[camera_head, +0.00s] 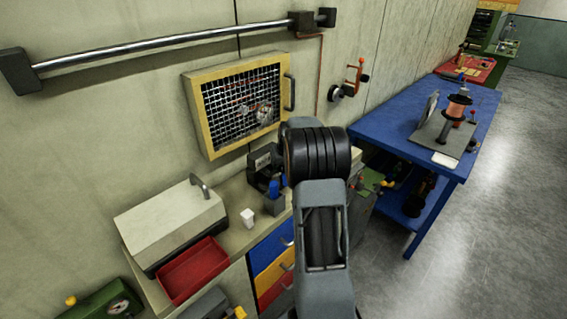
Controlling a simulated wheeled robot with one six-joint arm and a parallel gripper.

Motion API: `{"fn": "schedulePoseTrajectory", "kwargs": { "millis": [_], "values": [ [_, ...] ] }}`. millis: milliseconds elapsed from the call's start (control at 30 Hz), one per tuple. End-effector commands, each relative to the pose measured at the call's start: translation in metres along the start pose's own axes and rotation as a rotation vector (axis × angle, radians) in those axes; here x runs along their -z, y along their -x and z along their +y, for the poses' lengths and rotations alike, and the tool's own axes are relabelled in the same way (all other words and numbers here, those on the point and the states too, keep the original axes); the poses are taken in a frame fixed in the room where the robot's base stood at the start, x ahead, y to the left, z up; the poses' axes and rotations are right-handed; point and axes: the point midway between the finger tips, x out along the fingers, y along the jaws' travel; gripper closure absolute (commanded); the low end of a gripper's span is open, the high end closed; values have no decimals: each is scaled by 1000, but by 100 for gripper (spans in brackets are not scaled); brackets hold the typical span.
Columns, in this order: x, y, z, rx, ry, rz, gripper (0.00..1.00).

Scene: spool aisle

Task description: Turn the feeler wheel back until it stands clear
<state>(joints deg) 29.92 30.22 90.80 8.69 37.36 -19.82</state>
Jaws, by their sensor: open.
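I cannot tell for sure which part is the feeler wheel. A copper-coloured spool (457,107) stands upright on a grey base plate (432,137) on the blue table at right. A grey upright piece (429,107) stands beside the spool. An orange bracket (353,79) with a red knob is on the wall, with a small dark round part (335,93) at its lower left. My arm rises through the middle of the view and hides part of the bench. My gripper does not show.
The blue table (384,128) stands right of my arm, with open floor (455,250) beside it. A yellow-framed mesh cabinet (207,110) and a metal rail (170,46) are on the wall. The bench holds a pale box (168,218), a red tray (194,270) and a black device (262,160).

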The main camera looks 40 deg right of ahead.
Motion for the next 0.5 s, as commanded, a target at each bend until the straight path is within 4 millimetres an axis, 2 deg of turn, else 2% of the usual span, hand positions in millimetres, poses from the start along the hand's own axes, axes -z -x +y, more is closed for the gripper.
{"fn": "schedulePoseTrajectory", "kwargs": {
  "millis": [367, 500],
  "values": [
    [0, -4, 0, 0, 0, 0, 39],
    [0, -4, 0, 0, 0, 0, 52]
  ]
}}
